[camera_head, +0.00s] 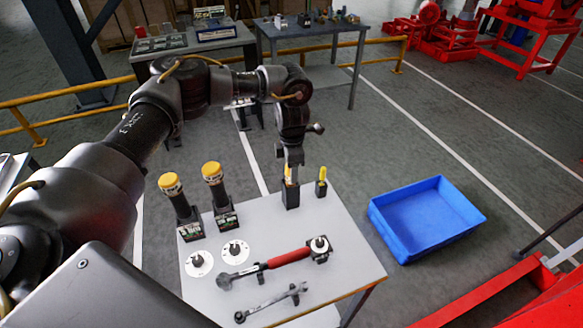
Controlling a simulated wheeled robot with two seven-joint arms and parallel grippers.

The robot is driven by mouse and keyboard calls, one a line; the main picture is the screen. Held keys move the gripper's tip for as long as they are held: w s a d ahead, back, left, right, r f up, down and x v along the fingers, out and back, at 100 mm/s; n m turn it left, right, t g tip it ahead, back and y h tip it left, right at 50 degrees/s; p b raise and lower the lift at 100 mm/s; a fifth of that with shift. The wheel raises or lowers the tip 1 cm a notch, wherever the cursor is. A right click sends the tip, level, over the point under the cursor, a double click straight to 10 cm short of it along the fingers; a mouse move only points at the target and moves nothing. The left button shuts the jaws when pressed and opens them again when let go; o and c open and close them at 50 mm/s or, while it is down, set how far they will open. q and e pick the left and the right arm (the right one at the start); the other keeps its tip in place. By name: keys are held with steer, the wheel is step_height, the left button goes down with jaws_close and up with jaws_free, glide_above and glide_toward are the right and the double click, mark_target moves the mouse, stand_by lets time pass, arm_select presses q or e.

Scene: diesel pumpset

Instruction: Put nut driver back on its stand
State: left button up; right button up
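My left gripper (291,172) points down over the back of the grey table. Its fingers are closed around a yellow-handled nut driver (288,174), of which only a little yellow shows between them. A black block-shaped stand (291,198) is directly below the fingers. The driver's lower end is hidden, so I cannot tell how far it sits in the stand. A second yellow-handled tool (322,175) stands upright in a smaller black holder (321,189) just to the right. My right gripper is not in view.
The grey table (345,273) also carries two yellow-capped black tools (212,172) on the left, two white discs (199,263), a red-handled torque wrench (289,257) and a spanner (268,304). A blue tray (424,215) lies on the floor to the right.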

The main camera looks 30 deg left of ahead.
arm_select(q)
steer(key=shift+o, duration=0.6)
steer(key=shift+r, duration=0.25)
step_height(320, 180, up, 10)
steer(key=shift+r+b, duration=0.15)
steer(key=shift+b, duration=0.7)
